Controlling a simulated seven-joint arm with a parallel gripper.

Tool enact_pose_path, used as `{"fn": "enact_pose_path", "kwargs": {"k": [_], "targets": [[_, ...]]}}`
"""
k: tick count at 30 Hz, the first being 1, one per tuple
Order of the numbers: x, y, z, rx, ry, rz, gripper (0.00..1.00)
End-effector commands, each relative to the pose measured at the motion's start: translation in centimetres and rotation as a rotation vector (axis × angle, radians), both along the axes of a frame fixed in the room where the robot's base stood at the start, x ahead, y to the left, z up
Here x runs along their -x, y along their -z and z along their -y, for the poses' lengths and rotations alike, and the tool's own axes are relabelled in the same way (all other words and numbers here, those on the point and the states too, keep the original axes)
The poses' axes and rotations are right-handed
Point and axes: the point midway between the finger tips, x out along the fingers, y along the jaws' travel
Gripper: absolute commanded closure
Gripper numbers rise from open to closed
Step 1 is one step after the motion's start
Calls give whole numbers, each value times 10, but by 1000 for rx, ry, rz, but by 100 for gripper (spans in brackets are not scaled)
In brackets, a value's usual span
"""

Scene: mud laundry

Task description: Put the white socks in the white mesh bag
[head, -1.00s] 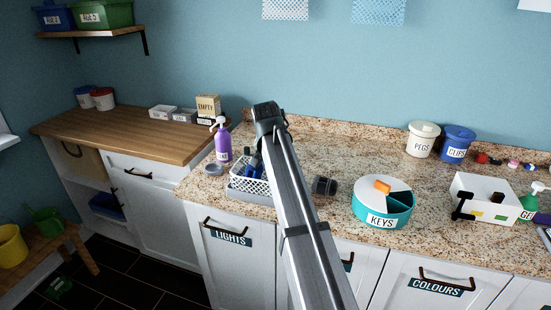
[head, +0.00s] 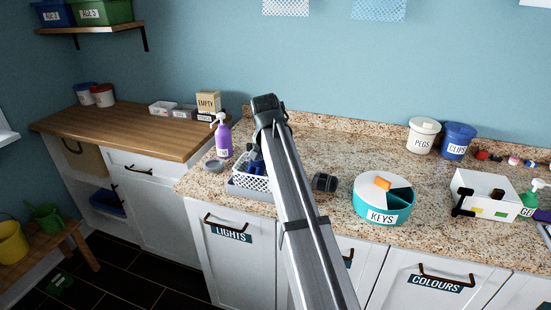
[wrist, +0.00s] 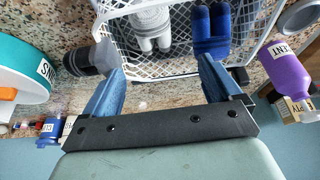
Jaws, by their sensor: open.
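A pale rolled pair of socks (wrist: 152,28), whitish with grey bands, lies in a white lattice basket (wrist: 181,65) on the counter. A navy pair (wrist: 212,30) lies beside it in the basket. In the head view the basket (head: 243,180) is partly hidden by my arm. My gripper (wrist: 161,66) is open and empty, its blue fingers pointing toward the basket's near wall. The pale pair is beyond and between the fingertips. A white mesh bag (head: 286,8) hangs on the back wall, cut off by the top edge of the head view.
A dark grey roll (head: 325,183) lies right of the basket, close to one finger in the wrist view. A blue mesh bag (head: 378,9) hangs beside the white one.

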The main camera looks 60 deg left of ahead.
Motion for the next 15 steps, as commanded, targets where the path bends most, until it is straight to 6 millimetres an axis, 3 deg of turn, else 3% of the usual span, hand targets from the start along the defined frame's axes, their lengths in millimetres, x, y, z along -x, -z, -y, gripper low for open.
{"fn": "enact_pose_path", "kwargs": {"k": [15], "targets": [[26, -89, 26, -2, 0, 1, 7]]}}
